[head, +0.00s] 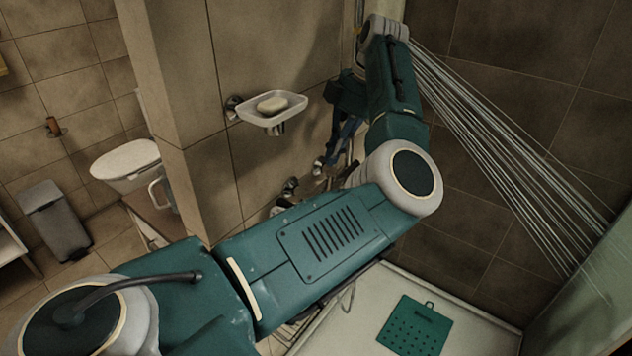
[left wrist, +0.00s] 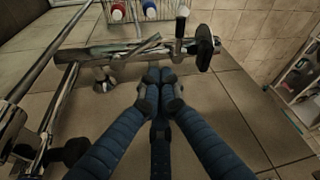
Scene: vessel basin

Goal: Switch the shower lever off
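In the left wrist view a chrome shower mixer bar (left wrist: 112,60) is on the tiled wall. A slanted chrome lever (left wrist: 140,46) sticks out from it, and a dark-ended handle (left wrist: 204,48) is at its right end. I cannot tell for sure which one is the shower lever. My left gripper (left wrist: 158,76) has its blue fingers together, with nothing visible between them. Its tips are just below the bar in the picture; contact is unclear. In the head view the left gripper (head: 328,160) is near the wall fittings, partly hidden by my arm. My right gripper is not in view.
Water jets (head: 510,170) stream down across the right of the head view. A soap dish (head: 285,117) with soap juts from the wall left of the gripper. A green mat (head: 415,326) lies in the shower tray.

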